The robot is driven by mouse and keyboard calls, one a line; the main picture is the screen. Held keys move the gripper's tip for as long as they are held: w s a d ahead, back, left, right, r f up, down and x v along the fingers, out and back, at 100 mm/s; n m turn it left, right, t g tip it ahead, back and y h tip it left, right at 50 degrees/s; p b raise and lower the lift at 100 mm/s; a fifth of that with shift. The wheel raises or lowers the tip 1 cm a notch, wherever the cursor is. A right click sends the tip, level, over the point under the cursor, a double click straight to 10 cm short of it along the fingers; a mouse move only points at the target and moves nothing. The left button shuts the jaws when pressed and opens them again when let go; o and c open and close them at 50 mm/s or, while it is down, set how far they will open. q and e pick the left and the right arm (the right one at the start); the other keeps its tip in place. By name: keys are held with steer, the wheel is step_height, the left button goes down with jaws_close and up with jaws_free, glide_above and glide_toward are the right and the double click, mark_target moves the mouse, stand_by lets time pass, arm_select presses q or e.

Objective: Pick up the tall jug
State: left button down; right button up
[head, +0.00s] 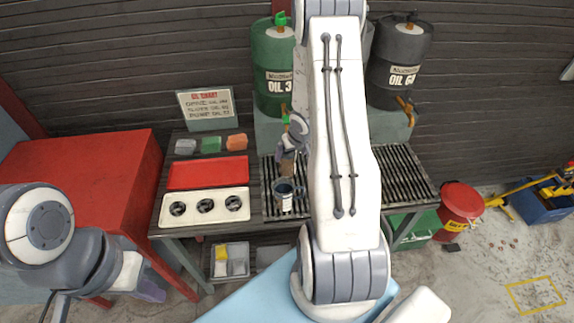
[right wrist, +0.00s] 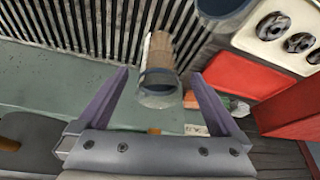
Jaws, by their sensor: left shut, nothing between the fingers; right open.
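A narrow jug with a brown body and a dark band near its glassy end, which looks like the tall jug (right wrist: 160,85), lies between my right gripper's fingers in the right wrist view. In the head view, it shows as a small brown shape (head: 287,168) on the bench grate, partly hidden by my right gripper (head: 288,152). The right gripper (right wrist: 160,76) is open, its purple fingers on either side of the jug; I cannot tell whether they touch it. My left gripper (head: 150,290) is shut and empty at lower left, away from the bench.
A wider dark jug with a white label (head: 286,203) stands close in front. A red tray (head: 207,173) and a white tray with three dark rings (head: 190,217) lie to the left. Oil drums (head: 272,70) stand behind. My right arm hides the bench's middle.

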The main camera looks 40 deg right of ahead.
mark_target(288, 162)
steer(key=b+x, duration=0.1)
steer(key=x, duration=0.7)
steer(key=shift+w+f, duration=0.15)
steer(key=shift+f, duration=0.15)
jaws_close()
steer(key=shift+r, duration=0.15)
